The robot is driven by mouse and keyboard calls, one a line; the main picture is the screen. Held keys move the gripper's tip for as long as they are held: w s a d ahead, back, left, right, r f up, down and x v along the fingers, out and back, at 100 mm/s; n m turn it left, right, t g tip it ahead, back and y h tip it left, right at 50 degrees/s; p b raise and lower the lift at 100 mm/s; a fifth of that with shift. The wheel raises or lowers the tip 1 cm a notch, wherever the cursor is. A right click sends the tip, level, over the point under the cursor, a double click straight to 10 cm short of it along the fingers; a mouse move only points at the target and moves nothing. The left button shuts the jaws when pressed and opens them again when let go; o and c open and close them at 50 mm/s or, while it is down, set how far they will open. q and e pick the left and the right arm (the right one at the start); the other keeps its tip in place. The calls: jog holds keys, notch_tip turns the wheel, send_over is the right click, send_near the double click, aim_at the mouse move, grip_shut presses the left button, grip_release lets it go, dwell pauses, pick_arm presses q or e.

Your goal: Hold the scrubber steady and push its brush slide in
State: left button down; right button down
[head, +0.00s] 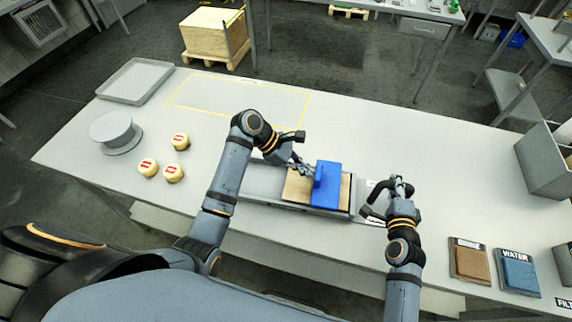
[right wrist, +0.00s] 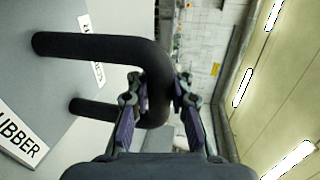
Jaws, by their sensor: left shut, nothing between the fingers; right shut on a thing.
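The scrubber is a low grey unit (head: 262,180) in the middle of the table, with a tan bed. A blue slide (head: 327,190) with an upright tab sits on the bed, leaving tan visible to its left and a strip to its right. My left gripper (head: 304,167) is shut and empty beside the slide's tab, on its left; I cannot tell whether it touches. My right gripper (head: 399,183) is shut on the black bar handle (right wrist: 95,48) at the scrubber's right end. In the right wrist view the bar passes between the fingers (right wrist: 152,100).
Several small cheese wheels (head: 173,173) and a round grey stand (head: 117,132) are at the left, with a grey tray (head: 136,80) behind. A brown pad (head: 470,261) and a blue WATER pad (head: 516,270) lie at the right. The yellow-outlined area (head: 240,102) is clear.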

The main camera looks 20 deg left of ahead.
aim_at(317, 171)
pick_arm(q)
jog(key=shift+w+d+r, duration=0.15)
jog(key=shift+d, duration=1.6)
pick_arm(e)
jog(key=shift+r, duration=0.1)
pick_arm(q)
jog(key=a, duration=0.4)
jog(key=shift+a, duration=0.2)
jog(key=v, duration=0.9)
jog(key=shift+a+r, duration=0.2)
jog(key=shift+r, duration=0.05)
jog(key=shift+s, duration=0.3)
pick_arm(e)
jog(key=c, duration=1.1)
grip_release()
